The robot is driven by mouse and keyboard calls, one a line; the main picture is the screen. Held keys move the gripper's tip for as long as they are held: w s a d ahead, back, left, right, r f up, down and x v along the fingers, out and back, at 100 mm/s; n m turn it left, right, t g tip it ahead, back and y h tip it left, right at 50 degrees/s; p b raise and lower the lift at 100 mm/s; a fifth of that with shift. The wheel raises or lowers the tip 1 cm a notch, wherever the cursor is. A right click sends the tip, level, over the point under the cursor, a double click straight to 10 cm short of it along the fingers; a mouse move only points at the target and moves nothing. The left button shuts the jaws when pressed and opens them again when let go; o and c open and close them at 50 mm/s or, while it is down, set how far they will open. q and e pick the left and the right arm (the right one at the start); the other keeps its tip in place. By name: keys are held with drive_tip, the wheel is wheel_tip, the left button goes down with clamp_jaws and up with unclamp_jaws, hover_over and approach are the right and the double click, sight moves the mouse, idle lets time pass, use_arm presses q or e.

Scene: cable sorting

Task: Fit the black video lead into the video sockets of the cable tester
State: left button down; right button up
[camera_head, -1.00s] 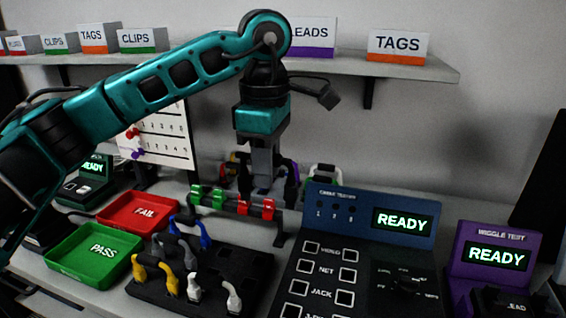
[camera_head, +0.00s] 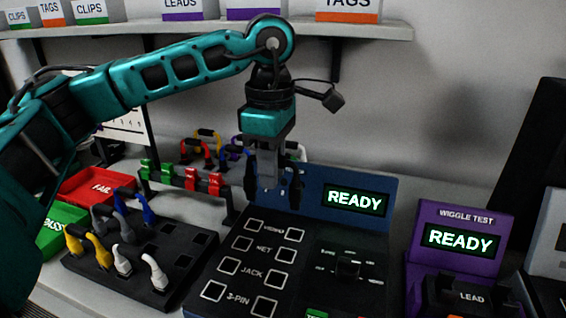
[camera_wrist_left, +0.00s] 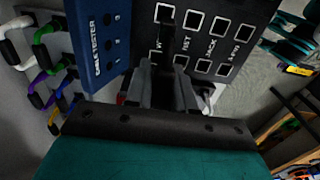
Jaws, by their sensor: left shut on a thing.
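The cable tester (camera_head: 222,277) has a blue back panel reading READY and a dark face with paired sockets labelled VIDEO, NET, JACK and 3-PIN. Its video sockets (camera_head: 295,235) are the farthest row. My left gripper (camera_head: 272,200) points down over the tester's far edge, close to the video row. It is shut on a dark piece, seen in the left wrist view as the black video lead (camera_wrist_left: 178,38) over the socket face. The fingers hide most of the lead and part of the video row. Whether it touches the sockets cannot be told. My right gripper is not in view.
A purple wiggle tester (camera_head: 425,262) stands to the right. A black block (camera_head: 172,250) with several coloured plugs is to the left, beyond it the red FAIL tray (camera_head: 75,187) and green PASS tray (camera_head: 48,240). A rail with green and red clips (camera_head: 190,178) stands behind.

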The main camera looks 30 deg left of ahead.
use_arm(q)
drive_tip(key=shift+f, duration=0.2)
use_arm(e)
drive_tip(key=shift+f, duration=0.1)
use_arm(q)
wheel_tip(320, 180, down, 3)
drive_tip(key=b, duration=0.2)
drive_tip(key=shift+f+b, duration=0.15)
drive_tip(key=shift+b, duration=0.2)
drive_tip(key=shift+f+b, duration=0.55)
drive_tip(key=shift+f, duration=0.4)
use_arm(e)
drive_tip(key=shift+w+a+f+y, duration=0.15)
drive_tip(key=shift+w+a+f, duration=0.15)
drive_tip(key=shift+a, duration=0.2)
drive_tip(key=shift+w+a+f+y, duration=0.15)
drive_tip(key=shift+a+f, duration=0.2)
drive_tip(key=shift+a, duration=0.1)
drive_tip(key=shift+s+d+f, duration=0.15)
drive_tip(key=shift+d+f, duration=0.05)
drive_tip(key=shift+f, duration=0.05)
use_arm(q)
drive_tip(key=shift+f+b, duration=0.9)
drive_tip(key=shift+b, duration=0.1)
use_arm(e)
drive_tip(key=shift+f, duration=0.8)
